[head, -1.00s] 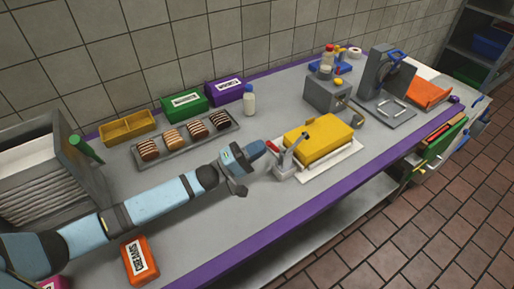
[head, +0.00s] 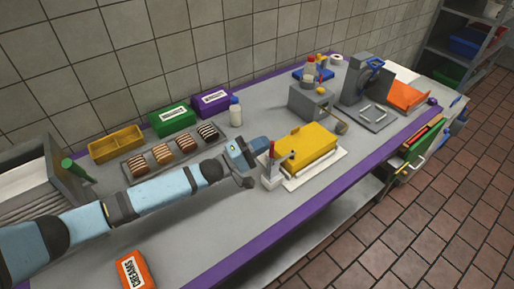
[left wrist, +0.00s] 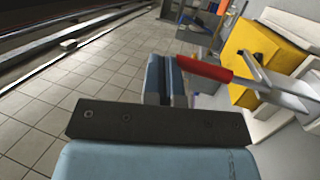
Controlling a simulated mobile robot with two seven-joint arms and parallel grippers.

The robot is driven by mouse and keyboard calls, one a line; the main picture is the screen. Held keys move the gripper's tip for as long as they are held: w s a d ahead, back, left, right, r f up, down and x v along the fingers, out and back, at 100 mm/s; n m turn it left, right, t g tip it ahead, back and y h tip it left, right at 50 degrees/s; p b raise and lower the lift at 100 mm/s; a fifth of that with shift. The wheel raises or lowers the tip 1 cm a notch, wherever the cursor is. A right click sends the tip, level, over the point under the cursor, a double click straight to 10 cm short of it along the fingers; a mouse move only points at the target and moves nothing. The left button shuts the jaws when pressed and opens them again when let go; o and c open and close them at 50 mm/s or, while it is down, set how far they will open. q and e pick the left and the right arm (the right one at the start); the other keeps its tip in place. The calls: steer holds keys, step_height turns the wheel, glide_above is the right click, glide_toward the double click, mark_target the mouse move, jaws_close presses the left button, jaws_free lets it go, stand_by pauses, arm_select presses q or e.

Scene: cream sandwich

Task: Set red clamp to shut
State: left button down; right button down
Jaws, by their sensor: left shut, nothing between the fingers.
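The clamp has a red handle (head: 271,150) and a pale metal base (head: 271,180). It stands at the left end of a yellow block (head: 312,146) on a white board (head: 328,172). In the head view the handle points up. In the left wrist view the red handle (left wrist: 204,69) and its grey lever (left wrist: 268,84) lie just right of my fingers. My left gripper (head: 263,146) is shut and empty beside the handle. Its closed fingers (left wrist: 166,80) show in the wrist view. I cannot tell whether they touch the handle. My right gripper is out of view.
A tray of striped pastries (head: 134,174), a white bottle (head: 236,116), and green (head: 172,120) and purple (head: 212,104) boxes stand behind my arm. A grey machine (head: 306,104) stands behind the yellow block. An orange box (head: 134,272) lies at front left.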

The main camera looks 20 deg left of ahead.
arm_select(q)
steer(key=shift+w+r, duration=0.1)
steer(key=shift+r, duration=0.05)
steer(key=shift+w+d, duration=0.1)
steer(key=shift+d, duration=0.05)
stand_by(0.4)
steer(key=b+v, duration=0.3)
steer(key=v, duration=1.1)
